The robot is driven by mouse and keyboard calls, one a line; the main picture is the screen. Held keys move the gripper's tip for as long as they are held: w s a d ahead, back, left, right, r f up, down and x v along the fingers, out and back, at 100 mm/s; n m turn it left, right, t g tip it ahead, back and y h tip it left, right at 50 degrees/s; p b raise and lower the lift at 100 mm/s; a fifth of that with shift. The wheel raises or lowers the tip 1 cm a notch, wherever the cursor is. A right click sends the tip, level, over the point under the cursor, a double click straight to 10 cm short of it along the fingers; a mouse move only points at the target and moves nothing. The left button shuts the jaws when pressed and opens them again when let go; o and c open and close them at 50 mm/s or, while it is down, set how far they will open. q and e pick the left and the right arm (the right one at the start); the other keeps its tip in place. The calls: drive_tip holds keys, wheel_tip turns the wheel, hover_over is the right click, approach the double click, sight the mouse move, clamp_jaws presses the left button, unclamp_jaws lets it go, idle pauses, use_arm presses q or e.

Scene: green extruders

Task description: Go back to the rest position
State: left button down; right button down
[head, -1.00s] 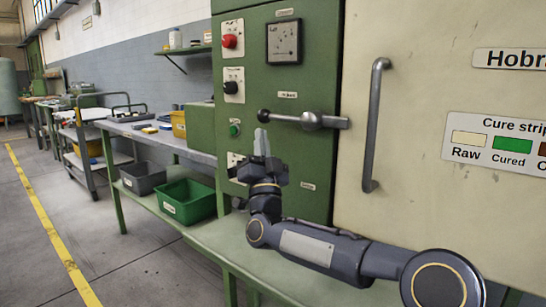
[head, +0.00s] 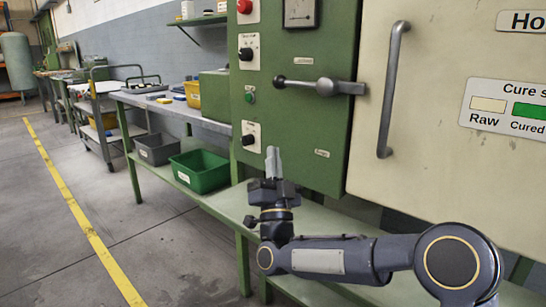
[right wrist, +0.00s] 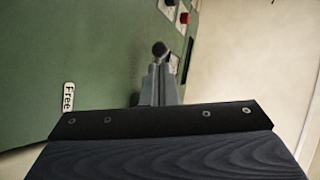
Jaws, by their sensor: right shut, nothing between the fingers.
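My right gripper (head: 273,163) points upward in front of the lower part of the green control panel (head: 300,140), with its fingers together and nothing between them. It is below and to the left of the latch lever (head: 325,87), apart from it in the head view. In the right wrist view my closed fingers (right wrist: 161,75) point toward the lever's dark ball knob (right wrist: 159,48), which shows just beyond the tips; the gap is hard to judge. My left gripper is not in view.
The cream oven door (head: 440,150) has a vertical handle (head: 393,90). A green bench (head: 225,205) runs below. A green bin (head: 200,171) and a grey bin (head: 157,149) stand at the left. A trolley (head: 103,130) is farther back. The floor by the yellow line (head: 80,215) is clear.

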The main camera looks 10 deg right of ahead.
drive_tip(key=s+d+f+n+g+y, duration=0.2)
drive_tip(key=s+f+g, duration=0.2)
drive_tip(key=s, duration=0.1)
drive_tip(key=s+d+f+n+g+y, duration=0.2)
drive_tip(key=s+d+f+n+g, duration=0.1)
drive_tip(key=s+f+g, duration=0.1)
drive_tip(key=s+d+f+n+g+y, duration=0.2)
drive_tip(key=s+f+n+g, duration=0.1)
drive_tip(key=s+f+g, duration=0.1)
drive_tip(key=shift+s+d+g+y, duration=0.15)
drive_tip(key=shift+s+g+y, duration=0.25)
drive_tip(key=shift+s, duration=0.6)
drive_tip(key=s+d+f+g, duration=0.1)
drive_tip(key=s+f+g, duration=0.3)
drive_tip(key=s+f, duration=0.5)
drive_tip(key=s+d+f+g, duration=0.1)
drive_tip(key=s+f+g, duration=0.4)
drive_tip(key=s, duration=0.9)
wheel_tip(320, 180, up, 39)
drive_tip(key=w+m+p, duration=0.1)
drive_tip(key=p, duration=3.8)
drive_tip(key=shift+d+f, duration=0.1)
